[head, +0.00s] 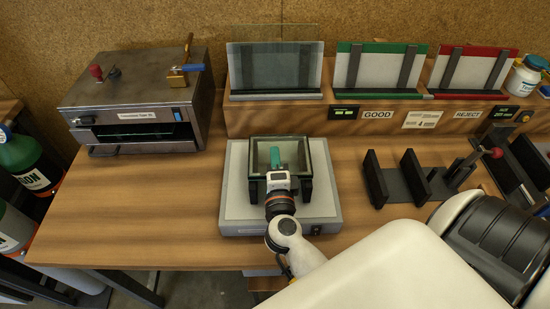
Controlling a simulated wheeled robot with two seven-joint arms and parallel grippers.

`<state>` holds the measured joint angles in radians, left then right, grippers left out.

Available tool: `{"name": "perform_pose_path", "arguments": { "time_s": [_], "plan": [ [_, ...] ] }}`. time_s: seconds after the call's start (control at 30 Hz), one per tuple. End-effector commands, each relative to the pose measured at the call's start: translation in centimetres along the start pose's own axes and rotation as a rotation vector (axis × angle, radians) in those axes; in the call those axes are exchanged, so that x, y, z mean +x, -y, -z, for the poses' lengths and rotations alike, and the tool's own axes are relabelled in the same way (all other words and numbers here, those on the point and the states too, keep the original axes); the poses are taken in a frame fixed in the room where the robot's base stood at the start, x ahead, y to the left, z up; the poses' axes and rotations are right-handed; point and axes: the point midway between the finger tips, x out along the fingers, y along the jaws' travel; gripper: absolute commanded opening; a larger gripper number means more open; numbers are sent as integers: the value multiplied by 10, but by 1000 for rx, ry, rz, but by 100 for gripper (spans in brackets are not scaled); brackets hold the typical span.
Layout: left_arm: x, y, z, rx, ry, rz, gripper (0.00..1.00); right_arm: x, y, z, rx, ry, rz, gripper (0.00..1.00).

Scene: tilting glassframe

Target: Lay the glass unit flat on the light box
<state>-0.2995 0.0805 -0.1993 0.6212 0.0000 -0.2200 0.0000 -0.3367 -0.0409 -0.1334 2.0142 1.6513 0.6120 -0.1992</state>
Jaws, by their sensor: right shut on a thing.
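The glass unit (291,158) is a small clear pane with a dark rim. It is at my right gripper, over the upper middle of the light box. A small teal patch shows at its centre. The light box (236,205) is a flat pale box with a grey edge on the table. My right gripper (279,185) is shut on the glass unit, with black fingers to either side of it. The gripper body hides the unit's near edge, and I cannot tell whether the unit touches the box. My left gripper is not in view.
Behind the box, a wooden rack (270,120) holds a glass pane, a green-edged holder (376,68) labelled GOOD and a red-edged holder (470,70) labelled REJECT. Black upright brackets (412,178) stand at right. A metal oven-like box (135,100) stands at left. Table between is clear.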

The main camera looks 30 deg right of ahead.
Motion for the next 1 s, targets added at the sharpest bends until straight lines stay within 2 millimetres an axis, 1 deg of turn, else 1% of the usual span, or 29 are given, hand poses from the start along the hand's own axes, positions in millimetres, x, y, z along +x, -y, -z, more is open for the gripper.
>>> {"name": "perform_pose_path", "arguments": {
  "time_s": [0.17, 0.6, 0.63, 0.77, 1.0],
  "plan": [
    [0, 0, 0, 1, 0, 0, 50, 0, -1, 0, 0, 0, -3, 0],
    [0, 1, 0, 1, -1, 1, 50, 0, 3, 0, 0, 0, -3, 0],
    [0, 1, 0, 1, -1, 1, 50, 0, 3, 0, 0, 0, -3, 21],
    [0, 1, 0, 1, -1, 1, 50, 0, 3, 0, 0, 0, -2, 43],
    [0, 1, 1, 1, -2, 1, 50, 0, 5, 0, 0, 0, 2, 44]
  ]
}}
